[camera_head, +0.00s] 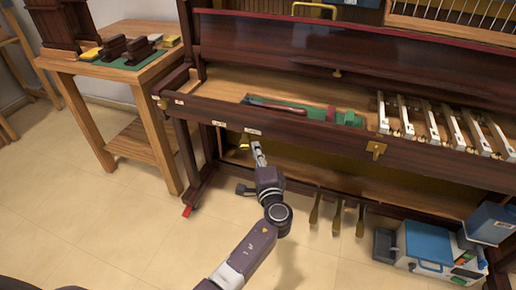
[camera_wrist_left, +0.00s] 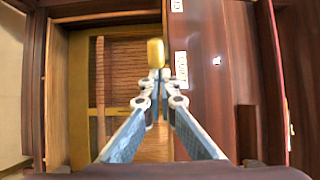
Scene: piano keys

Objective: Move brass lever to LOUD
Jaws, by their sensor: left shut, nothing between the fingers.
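The brass lever (camera_head: 244,142) hangs under the front rail of the piano, just left of my left gripper (camera_head: 257,148) in the head view. In the left wrist view its yellow knob (camera_wrist_left: 155,53) is just beyond the closed fingertips of my left gripper (camera_wrist_left: 159,75). My left gripper is shut with nothing held; whether it touches the knob I cannot tell. Two small white labels are on the rail, a left one (camera_head: 218,123) and a right one (camera_head: 253,132). The lever is nearer the right one. My right gripper is out of view.
The dark red piano rail (camera_head: 310,129) runs above my left gripper. A green tray (camera_head: 315,111) and white-topped keys (camera_head: 430,121) are behind it. A wooden side table (camera_head: 150,80) stands left. Pedals (camera_head: 337,216) and a blue-lidded toolbox (camera_head: 428,243) are at lower right.

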